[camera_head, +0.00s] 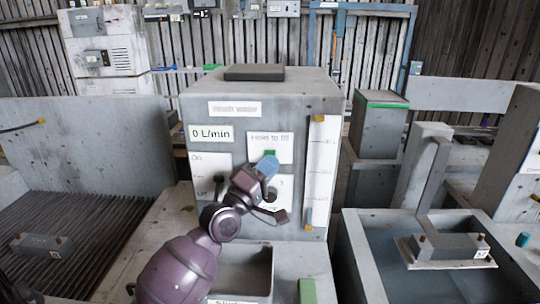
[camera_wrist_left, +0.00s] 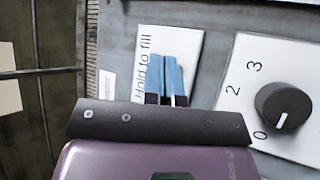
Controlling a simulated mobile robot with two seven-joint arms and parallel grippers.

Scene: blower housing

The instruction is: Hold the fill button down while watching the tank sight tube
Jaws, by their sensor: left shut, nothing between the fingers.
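The grey tank cabinet (camera_head: 200,110) stands in the middle of the head view. Its white "Hold to fill" label (camera_head: 268,138) has a green button (camera_head: 270,154) below the words. The pale sight tube (camera_head: 319,165), with marks and orange ends, runs down the cabinet's right side; I cannot make out a liquid level. My left gripper (camera_head: 266,164) is shut and empty, its blue fingertips at the button and partly covering it. In the left wrist view, the fingers (camera_wrist_left: 165,78) lie over the label (camera_wrist_left: 147,65) and hide the button; contact or pressing cannot be told. My right gripper is out of view.
A display (camera_head: 211,133) reads 0 L/min. A black knob (camera_wrist_left: 284,106) with a numbered dial sits beside the label, near my left gripper. A lower black handle (camera_head: 219,184) is on the left panel. An open basin (camera_head: 350,240) stands at the right.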

